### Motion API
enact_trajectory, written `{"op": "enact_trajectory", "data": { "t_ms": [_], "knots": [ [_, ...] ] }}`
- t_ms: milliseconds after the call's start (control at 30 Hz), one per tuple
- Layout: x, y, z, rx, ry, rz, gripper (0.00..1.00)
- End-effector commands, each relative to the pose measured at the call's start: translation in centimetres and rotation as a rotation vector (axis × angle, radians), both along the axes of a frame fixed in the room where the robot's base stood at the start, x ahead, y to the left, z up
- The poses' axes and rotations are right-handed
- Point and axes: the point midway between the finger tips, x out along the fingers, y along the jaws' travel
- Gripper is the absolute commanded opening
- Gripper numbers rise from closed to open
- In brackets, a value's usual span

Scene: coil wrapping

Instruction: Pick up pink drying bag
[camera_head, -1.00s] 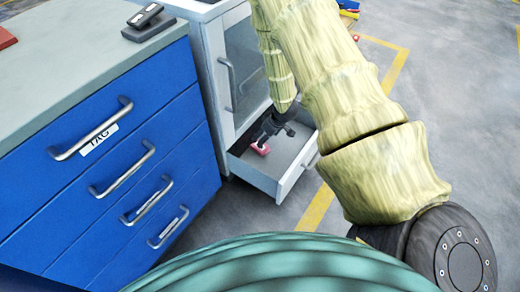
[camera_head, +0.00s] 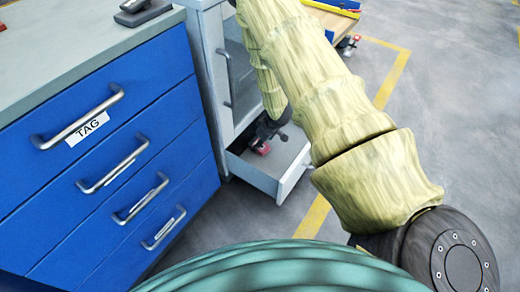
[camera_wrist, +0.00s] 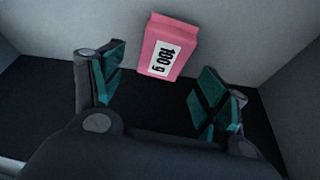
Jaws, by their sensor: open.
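In the head view only a small pink part of the bag (camera_head: 261,149) shows under my gripper (camera_head: 268,138). In the wrist view my gripper (camera_wrist: 160,98) is open, with teal pads on both sides. The bag is ahead of the gap between the fingers, and neither finger appears to touch it.
The drawer belongs to a grey cabinet (camera_head: 213,62), and its walls (camera_wrist: 240,30) close in around my gripper. A blue drawer unit (camera_head: 110,150) with a "TAG" label stands at the left. Open floor (camera_head: 440,130) lies to the right.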

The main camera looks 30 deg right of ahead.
Motion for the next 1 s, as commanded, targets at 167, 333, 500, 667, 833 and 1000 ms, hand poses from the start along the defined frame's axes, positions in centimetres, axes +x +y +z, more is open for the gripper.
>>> {"op": "enact_trajectory", "data": {
  "t_ms": [167, 333, 500, 667, 833, 1000],
  "knots": [
    [0.9, 0.2, -2.4, -0.001, 0.000, 0.002, 0.74],
    [1.2, 0.3, -2.9, 0.000, -0.001, 0.001, 0.74],
    [1.2, 0.3, -2.8, 0.000, -0.001, 0.001, 0.74],
    [1.2, 0.3, -2.8, 0.000, 0.000, 0.001, 0.74],
    [1.2, 0.3, -2.9, 0.000, 0.000, 0.001, 0.74],
    [1.2, 0.3, -3.0, 0.000, 0.000, 0.000, 0.74]
  ]
}}
